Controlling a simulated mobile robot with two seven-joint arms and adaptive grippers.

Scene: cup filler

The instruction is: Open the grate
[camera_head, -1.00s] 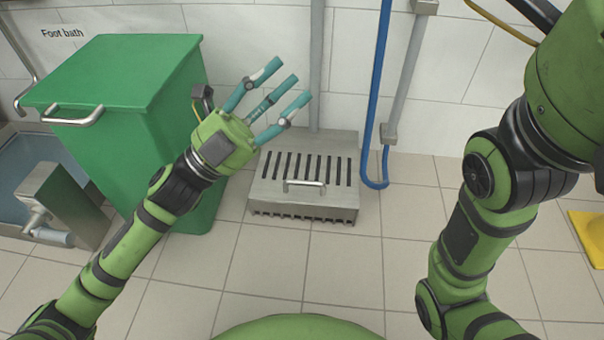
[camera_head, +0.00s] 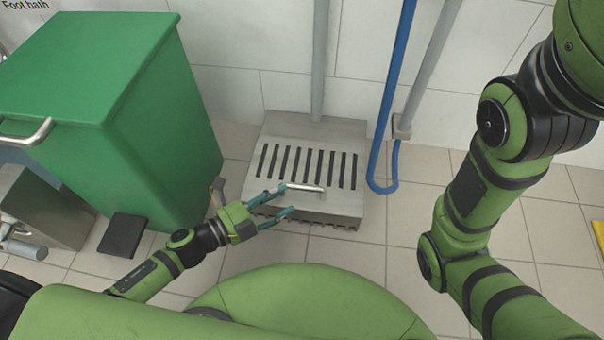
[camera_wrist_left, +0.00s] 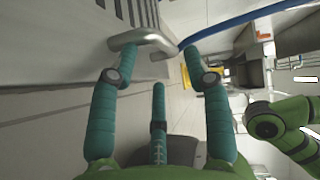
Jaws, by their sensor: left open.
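The grate (camera_head: 337,165) is a slotted grey metal cover on a low metal box on the floor against the wall. It lies flat and closed. Its bar handle (camera_head: 306,188) is near the front edge and also shows in the left wrist view (camera_wrist_left: 146,38). My left gripper (camera_head: 286,200) is open, with teal fingers at the front left of the grate, by the handle's left end. In the left wrist view, the handle lies just beyond the fingertips, close to the left finger; whether they touch is unclear. My right gripper is out of view.
A green lidded bin (camera_head: 130,120) stands left of the grate. A grey pipe (camera_head: 319,60) rises behind it, and a blue hose (camera_head: 387,130) hangs to its right. Tiled floor right of the grate is clear. A yellow object (camera_head: 599,238) is at the right edge.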

